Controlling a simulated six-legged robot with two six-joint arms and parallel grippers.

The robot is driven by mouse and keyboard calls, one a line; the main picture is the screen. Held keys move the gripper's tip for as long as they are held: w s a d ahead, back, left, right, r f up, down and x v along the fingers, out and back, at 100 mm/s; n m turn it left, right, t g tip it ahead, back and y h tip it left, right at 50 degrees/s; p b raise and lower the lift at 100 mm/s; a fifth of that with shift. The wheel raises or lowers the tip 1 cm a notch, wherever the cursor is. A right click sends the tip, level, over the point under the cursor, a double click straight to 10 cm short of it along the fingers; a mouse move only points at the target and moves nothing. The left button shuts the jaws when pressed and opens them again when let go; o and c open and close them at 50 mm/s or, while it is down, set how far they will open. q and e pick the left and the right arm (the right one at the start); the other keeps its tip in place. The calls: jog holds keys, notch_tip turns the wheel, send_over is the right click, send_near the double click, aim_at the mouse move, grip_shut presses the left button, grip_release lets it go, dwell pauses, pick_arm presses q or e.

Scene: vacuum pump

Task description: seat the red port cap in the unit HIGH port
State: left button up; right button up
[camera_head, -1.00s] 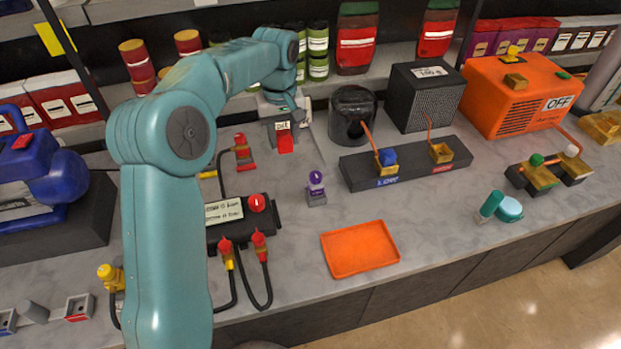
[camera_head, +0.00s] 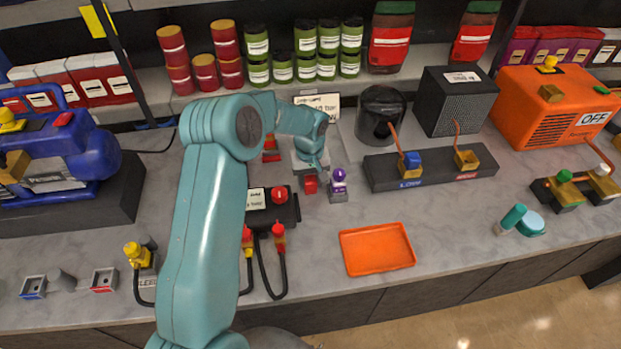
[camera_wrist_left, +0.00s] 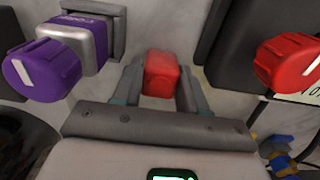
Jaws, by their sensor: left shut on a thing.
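My left gripper (camera_head: 311,168) is shut on a small red block (camera_head: 310,184), which I take to be the red port cap. In the left wrist view the red block (camera_wrist_left: 160,75) sits between the two fingers (camera_wrist_left: 160,92). It is just left of the purple-knobbed valve (camera_head: 339,184) in the head view; whether it touches the counter I cannot tell. A dark bar (camera_head: 386,177) has a blue label and a red label, with a brass fitting (camera_head: 466,160) above the red one. My right gripper is out of view.
A black manifold with a red knob (camera_head: 279,195) and hoses stands left of the gripper. An orange tray (camera_head: 376,249) lies at the front. Small sockets with blue (camera_head: 33,287) and red (camera_head: 103,280) marks are at lower left. The counter around the tray is clear.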

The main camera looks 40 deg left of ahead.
pick_arm(q)
jog(key=shift+d+f, duration=0.1)
jog(key=shift+f, duration=0.05)
jog(key=o, duration=1.1)
jog(key=shift+c, duration=0.2)
